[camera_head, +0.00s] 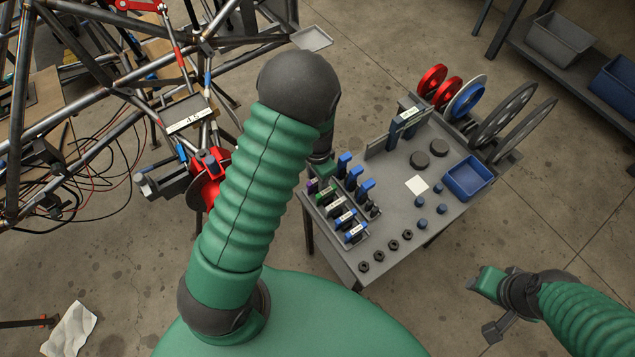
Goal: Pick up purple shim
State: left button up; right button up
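The purple shim (312,187) is a small dark purple piece at the left end of the shim rack, near the left corner of the grey worktable (395,188). My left arm bends down over that corner. Its gripper (322,172) is just above and right of the purple shim in the picture, very close to it. The fingers are too small and partly hidden, so I cannot tell whether they touch it or are open. My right gripper (494,331) is at the lower right, away from the table, its fingers unclear.
Green and blue shims (346,217) stand close beside the purple one. A blue bin (467,177), dark round parts and nuts (393,246) are on the table. Red and grey wheels (505,110) stand at its back. The tube chassis (100,90) is at the left.

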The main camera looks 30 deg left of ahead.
pick_arm(q)
jog(key=shift+s+r, duration=0.1)
jog(key=shift+r, duration=0.05)
jog(key=shift+c, duration=1.4)
grip_shut()
notch_tip(320, 180, up, 9)
jog(key=shift+r+p, duration=0.2)
jog(key=shift+p, duration=0.95)
jog(key=shift+r, duration=0.25)
